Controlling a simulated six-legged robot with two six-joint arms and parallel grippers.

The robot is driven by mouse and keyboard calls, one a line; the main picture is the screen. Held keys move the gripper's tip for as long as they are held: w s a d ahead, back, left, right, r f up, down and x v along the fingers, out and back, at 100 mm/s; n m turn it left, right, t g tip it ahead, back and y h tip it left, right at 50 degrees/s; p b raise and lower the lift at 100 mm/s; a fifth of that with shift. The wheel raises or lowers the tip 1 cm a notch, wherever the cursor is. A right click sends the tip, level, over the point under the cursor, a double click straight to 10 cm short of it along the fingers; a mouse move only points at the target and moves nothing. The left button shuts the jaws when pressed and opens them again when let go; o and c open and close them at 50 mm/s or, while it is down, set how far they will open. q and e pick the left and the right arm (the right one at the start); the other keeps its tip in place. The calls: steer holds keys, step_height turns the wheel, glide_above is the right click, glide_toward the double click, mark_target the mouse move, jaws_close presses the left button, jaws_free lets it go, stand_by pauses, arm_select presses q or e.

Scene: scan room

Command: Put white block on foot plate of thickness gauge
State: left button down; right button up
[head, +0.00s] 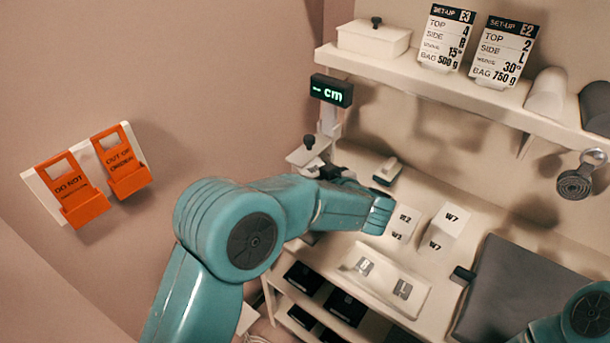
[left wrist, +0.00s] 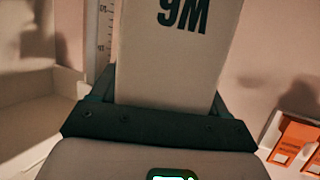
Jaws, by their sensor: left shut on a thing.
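The thickness gauge shows in the head view, with a dark display (head: 332,90) reading "-- cm" in green, a pale column (head: 327,122) and a white plate with a black knob (head: 309,142). Its lower part and foot plate are hidden behind my left arm. In the left wrist view, my left gripper (left wrist: 160,90) is shut on a white block (left wrist: 168,45) marked W6, upside down in that picture. A ruled scale (left wrist: 104,30) stands just behind the block. In the head view this gripper and block are mostly hidden by the arm. My right gripper is out of view.
White blocks (head: 445,228) marked W7 and another marked block (head: 402,223) stand on the bench beside a white tray (head: 388,302). A dark grey mat (head: 510,285) lies to the right. Orange holders (head: 120,160) hang on the left wall. A shelf (head: 440,88) runs above.

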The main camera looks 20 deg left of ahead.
mark_target(307, 167)
arm_select(q)
steer(key=shift+w+a+r, duration=0.15)
steer(key=shift+w+a, duration=0.9)
steer(key=shift+a, duration=0.05)
steer(key=f, duration=0.2)
steer(key=a+f, duration=0.1)
steer(key=shift+w+f, duration=0.25)
steer(key=shift+w, duration=0.05)
steer(key=shift+d+f, duration=0.1)
steer(key=shift+f, duration=0.1)
jaws_free()
steer(key=shift+f, duration=0.1)
